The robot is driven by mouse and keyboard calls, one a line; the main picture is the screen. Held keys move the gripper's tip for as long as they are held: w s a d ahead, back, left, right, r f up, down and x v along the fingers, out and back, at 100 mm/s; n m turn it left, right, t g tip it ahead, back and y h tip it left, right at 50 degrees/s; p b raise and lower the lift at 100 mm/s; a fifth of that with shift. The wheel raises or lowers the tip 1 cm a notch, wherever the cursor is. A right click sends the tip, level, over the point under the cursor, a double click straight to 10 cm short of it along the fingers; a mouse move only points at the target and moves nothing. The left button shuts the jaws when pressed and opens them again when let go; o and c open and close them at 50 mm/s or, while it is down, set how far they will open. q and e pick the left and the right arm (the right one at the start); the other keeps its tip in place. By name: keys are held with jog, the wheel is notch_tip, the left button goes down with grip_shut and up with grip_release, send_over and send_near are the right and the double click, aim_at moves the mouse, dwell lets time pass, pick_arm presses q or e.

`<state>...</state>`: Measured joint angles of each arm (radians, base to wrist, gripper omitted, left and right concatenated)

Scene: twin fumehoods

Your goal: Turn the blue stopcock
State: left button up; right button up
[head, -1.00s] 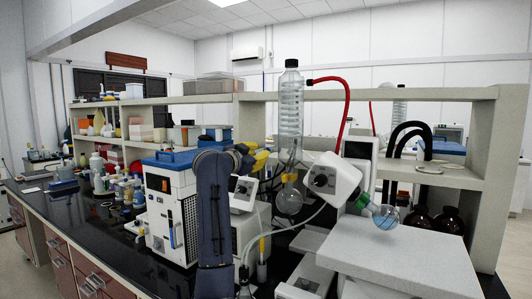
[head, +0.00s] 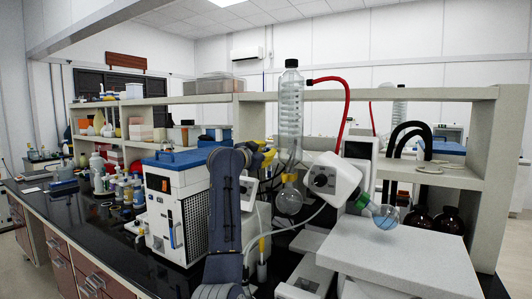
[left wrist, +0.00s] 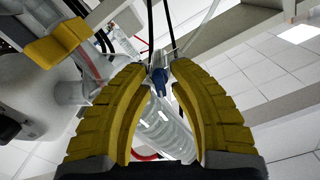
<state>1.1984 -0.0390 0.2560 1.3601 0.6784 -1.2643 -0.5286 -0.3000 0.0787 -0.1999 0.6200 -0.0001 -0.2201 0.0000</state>
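The blue stopcock (left wrist: 160,78) shows in the left wrist view, on thin glass tubing in front of the clear coiled condenser (left wrist: 168,128). My left gripper (left wrist: 158,68) has thick yellow ribbed fingers. They are apart, with the stopcock appearing between their tips; I cannot tell whether they touch it. In the head view the left gripper (head: 262,155) is at the lower left of the upright condenser (head: 291,100), partly behind my arm, and I cannot make out the stopcock there. My right gripper is in neither view.
A yellow clip (left wrist: 58,42) on a glass joint is close to the left finger. A round flask (head: 289,201) hangs below the condenser. The rotary evaporator head (head: 332,179) and red hose (head: 346,95) are to the right. A white chiller (head: 175,215) stands left of my arm.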

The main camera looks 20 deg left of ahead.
pick_arm(q)
grip_shut()
jog(key=n, duration=0.5)
dwell(0.3)
jog(key=shift+o, duration=0.3)
grip_release()
jog(key=v, duration=1.2)
